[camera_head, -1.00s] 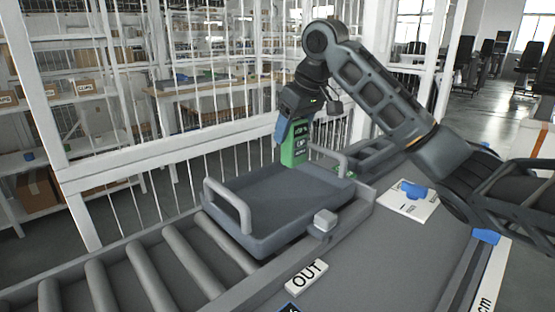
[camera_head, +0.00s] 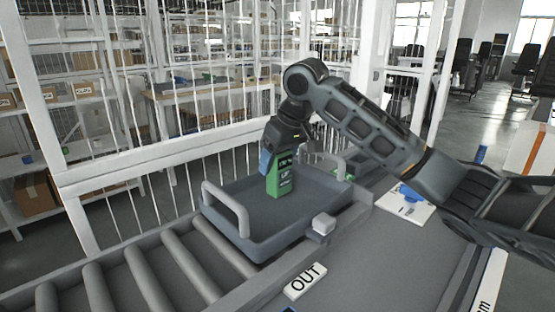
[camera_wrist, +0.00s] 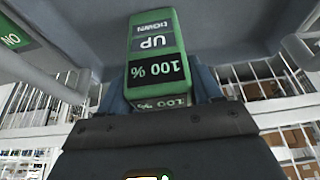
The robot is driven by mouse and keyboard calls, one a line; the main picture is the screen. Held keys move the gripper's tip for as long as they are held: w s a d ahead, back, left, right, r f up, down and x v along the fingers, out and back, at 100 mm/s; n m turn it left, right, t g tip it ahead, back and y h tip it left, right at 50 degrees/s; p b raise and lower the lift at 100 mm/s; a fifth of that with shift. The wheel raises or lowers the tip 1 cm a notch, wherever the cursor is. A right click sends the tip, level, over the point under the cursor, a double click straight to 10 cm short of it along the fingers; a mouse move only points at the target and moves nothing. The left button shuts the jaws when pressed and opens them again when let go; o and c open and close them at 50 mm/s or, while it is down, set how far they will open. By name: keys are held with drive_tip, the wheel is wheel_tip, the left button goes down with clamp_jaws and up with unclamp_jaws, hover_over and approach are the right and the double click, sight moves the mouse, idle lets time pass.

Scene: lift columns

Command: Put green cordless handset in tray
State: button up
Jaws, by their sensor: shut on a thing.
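The green cordless handset (camera_head: 287,182) hangs upright in my gripper (camera_head: 272,160), whose blue fingers are shut on its upper part. The grey tray (camera_head: 227,221) with raised handles stands on the conveyor. The handset's lower end is inside the tray's outline, close to the tray floor; I cannot tell whether it touches. In the wrist view the handset (camera_wrist: 152,45) shows its UP and DOWN labels and a 100 % display, with the tray floor (camera_wrist: 225,25) beyond it.
Grey rollers (camera_head: 150,275) run to the left of the tray. An OUT label (camera_head: 305,280) and a small grey block (camera_head: 323,223) are on the near ledge. A white plate with a blue part (camera_head: 408,193) lies to the right. A white barred fence stands behind.

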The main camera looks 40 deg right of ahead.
drive_tip(key=o, duration=1.2)
drive_tip(key=shift+f, duration=0.1)
drive_tip(key=v, duration=1.2)
